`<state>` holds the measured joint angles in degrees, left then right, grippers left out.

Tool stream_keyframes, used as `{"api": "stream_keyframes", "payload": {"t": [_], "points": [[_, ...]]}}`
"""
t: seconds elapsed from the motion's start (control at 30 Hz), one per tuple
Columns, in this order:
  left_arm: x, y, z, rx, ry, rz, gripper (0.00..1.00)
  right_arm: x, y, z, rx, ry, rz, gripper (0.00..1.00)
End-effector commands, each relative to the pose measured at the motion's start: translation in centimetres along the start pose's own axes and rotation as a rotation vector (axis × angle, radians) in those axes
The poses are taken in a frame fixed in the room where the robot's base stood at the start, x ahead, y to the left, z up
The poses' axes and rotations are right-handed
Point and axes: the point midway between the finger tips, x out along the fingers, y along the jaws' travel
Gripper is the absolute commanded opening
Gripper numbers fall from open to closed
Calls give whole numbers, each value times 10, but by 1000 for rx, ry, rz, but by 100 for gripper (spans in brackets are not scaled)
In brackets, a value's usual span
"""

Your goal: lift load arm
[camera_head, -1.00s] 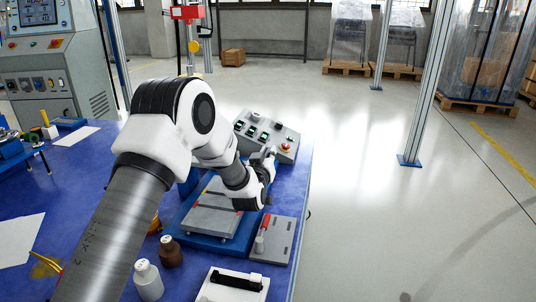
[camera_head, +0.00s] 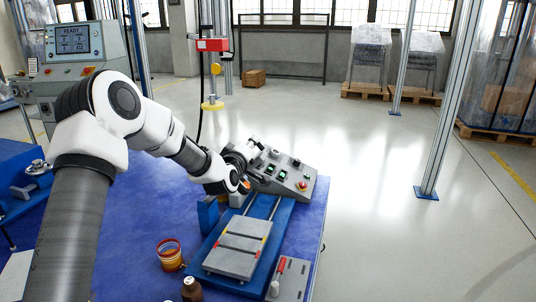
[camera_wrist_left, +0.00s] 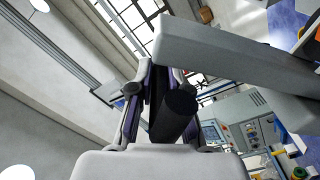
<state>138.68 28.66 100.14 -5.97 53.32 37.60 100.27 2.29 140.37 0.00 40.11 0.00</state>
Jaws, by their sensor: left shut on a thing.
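My left gripper (camera_head: 240,172) is raised above the far end of a blue-framed fixture (camera_head: 283,235), in front of the control box. In the left wrist view, the fingers (camera_wrist_left: 160,100) are closed around a black cylinder (camera_wrist_left: 178,115), which looks like a handle. A thick grey bar (camera_wrist_left: 235,60) crosses close above the cylinder and seems to be the load arm. In the head view my gripper hides most of this part. The grey plate (camera_head: 240,248) of the fixture lies flat, nearer to me. My right gripper is not in view.
A sloped control box (camera_head: 290,172) with green displays and a red button stands just right of the gripper.

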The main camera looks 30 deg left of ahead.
Motion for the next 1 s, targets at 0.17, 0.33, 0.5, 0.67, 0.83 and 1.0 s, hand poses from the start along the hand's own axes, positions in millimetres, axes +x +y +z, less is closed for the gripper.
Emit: {"api": "stream_keyframes", "payload": {"t": [0.17,0.33,0.5,0.67,0.83,1.0], "points": [[0,0,-52,-171,7,2,0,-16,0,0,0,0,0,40],[0,-11,-89,-317,5,3,0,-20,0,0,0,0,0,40],[0,-23,-118,-435,4,3,0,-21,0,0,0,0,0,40],[0,-33,-136,-511,1,1,0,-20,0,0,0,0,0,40],[0,-39,-146,-557,-1,1,0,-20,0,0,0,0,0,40],[0,-41,-150,-572,-1,1,0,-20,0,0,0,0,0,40]]}}
